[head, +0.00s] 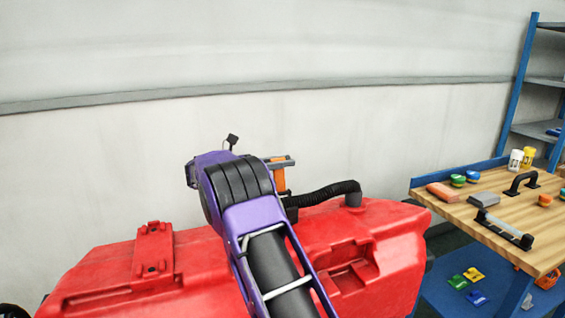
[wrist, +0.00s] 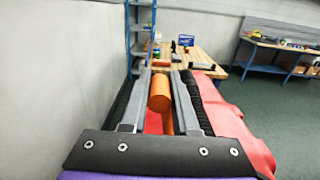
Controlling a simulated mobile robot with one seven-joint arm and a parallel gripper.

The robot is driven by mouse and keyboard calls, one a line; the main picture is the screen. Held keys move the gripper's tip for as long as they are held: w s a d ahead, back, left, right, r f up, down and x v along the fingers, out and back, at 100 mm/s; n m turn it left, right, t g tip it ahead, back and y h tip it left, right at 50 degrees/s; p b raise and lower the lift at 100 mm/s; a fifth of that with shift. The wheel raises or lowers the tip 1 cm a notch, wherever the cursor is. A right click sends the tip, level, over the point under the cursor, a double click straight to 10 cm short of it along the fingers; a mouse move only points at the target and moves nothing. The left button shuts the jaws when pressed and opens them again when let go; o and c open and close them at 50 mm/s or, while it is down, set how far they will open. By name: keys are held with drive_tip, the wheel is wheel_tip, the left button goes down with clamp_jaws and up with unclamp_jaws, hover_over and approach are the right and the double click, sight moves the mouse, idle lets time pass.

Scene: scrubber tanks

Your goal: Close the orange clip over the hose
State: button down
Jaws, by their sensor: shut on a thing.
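My gripper (head: 280,162) is above the red tank (head: 384,246) and is shut on the orange clip (head: 280,180). In the wrist view the clip (wrist: 160,94) is a rounded orange piece between the grey fingers of my gripper (wrist: 161,76), with an orange strip running down below it. The black ribbed hose (head: 325,193) runs from near the clip to a fitting at the right on the tank top. In the wrist view the hose (wrist: 204,92) lies just right of the right finger. My arm hides the clip's base; I cannot tell whether it is around the hose.
A plain grey wall (head: 100,165) stands close behind the tank. A wooden workbench (head: 470,212) with blocks, tubs and handles is at the right, with a blue shelf (head: 525,80) behind it. A raised red bracket (head: 153,250) sits on the tank's left side.

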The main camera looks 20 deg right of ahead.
drive_tip(key=shift+s, duration=0.1)
idle(0.8)
drive_tip(key=s+m, duration=0.1)
drive_tip(key=m, duration=0.1)
drive_tip(key=s+m+b, duration=0.1)
drive_tip(key=s+m, duration=0.1)
drive_tip(key=shift+r, duration=0.4)
drive_tip(key=shift+s+m+p, duration=0.3)
drive_tip(key=shift+s, duration=0.25)
drive_tip(key=shift+s+f, duration=0.15)
drive_tip(key=c, duration=0.7)
unclamp_jaws()
drive_tip(key=shift+a, duration=0.1)
drive_tip(key=a+p, duration=0.1)
drive_tip(key=a, duration=1.6)
drive_tip(key=shift+a+p, duration=0.15)
drive_tip(key=shift+p, duration=0.2)
